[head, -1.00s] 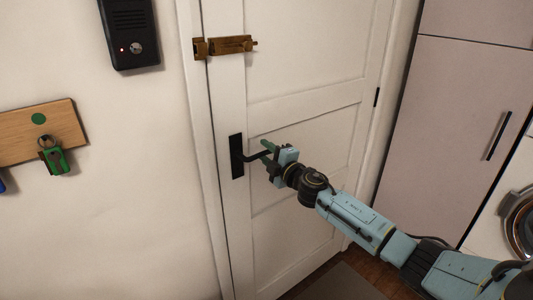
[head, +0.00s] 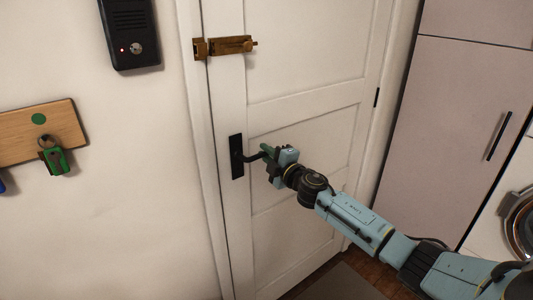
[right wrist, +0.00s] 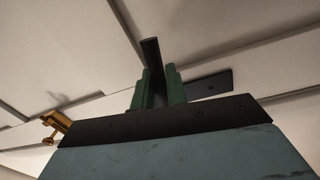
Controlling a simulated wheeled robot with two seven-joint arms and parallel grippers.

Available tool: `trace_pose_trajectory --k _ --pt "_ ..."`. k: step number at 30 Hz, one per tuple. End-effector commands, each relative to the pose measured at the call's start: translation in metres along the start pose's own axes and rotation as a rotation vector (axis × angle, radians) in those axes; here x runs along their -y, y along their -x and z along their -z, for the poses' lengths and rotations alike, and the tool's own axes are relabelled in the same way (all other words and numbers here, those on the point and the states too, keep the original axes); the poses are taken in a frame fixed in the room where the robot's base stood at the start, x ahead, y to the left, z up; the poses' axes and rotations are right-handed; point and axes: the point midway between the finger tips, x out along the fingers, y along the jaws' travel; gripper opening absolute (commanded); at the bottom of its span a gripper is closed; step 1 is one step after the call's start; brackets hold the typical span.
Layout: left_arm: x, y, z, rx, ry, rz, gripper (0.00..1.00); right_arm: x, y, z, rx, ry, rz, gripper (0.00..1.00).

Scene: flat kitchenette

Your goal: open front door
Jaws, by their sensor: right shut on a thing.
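The white front door (head: 300,130) stands closed in its frame. Its black lever handle (head: 254,157) sticks out to the right from a black plate (head: 237,165) near the door's left edge. My right gripper (head: 267,151) is shut on the lever. In the right wrist view the green fingers (right wrist: 157,92) press on both sides of the dark lever (right wrist: 152,58). A brass bolt (head: 230,45) sits higher on the door, with its keeper (head: 199,49) on the frame. Its knob is at the right end. My left gripper is not in view.
A black intercom (head: 130,30) and a wooden key board (head: 40,135) with a green key fob (head: 56,160) hang on the wall at left. A tall pale cabinet (head: 450,120) and part of a washing machine (head: 520,220) stand at right. A dark mat (head: 335,284) lies before the door.

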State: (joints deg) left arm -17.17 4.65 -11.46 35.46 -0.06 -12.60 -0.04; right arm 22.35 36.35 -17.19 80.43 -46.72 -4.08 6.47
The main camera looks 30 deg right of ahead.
Motion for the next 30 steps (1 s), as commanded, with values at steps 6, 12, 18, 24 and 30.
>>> trace_pose_trajectory --k 6,12,18,24,30 --pt "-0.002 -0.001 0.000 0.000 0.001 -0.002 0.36 0.009 0.001 -0.001 0.009 -0.120 -0.001 0.00" --pt "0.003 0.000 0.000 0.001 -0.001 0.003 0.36 0.019 0.001 -0.001 0.021 -0.277 -0.001 0.00" --pt "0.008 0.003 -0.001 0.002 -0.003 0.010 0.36 0.029 0.002 0.001 0.032 -0.428 -0.001 0.00" --pt "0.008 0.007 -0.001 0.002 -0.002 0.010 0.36 0.036 0.003 0.003 0.041 -0.546 -0.001 0.00" --pt "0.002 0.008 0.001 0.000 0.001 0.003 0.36 0.041 0.003 0.005 0.045 -0.615 -0.001 0.00"
